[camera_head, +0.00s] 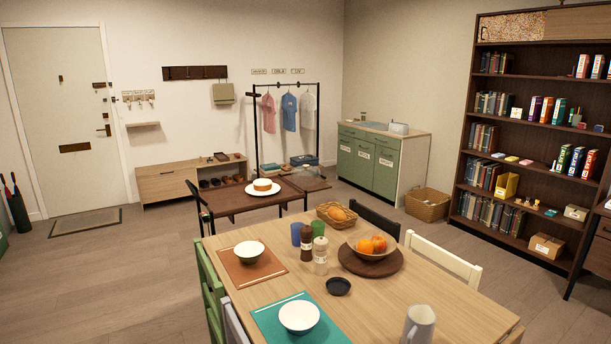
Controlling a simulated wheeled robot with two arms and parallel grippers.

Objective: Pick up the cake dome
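A clear, glassy dome shape, which looks like the cake dome (306,173), stands on the right part of a dark brown table (235,203) in the middle distance. It is faint and small, so its knob and rim are hard to make out. To its left on the same table, a cake (262,184) with a pale top sits uncovered on a white plate (275,191). Neither of my grippers is in view.
A wooden dining table (440,300) with bowls, mills, cups and a fruit bowl (372,243) fills the near foreground. A green chair (209,285) stands at its left side. Open floor (130,270) lies to the left. A clothes rack (318,115) stands behind the dark table.

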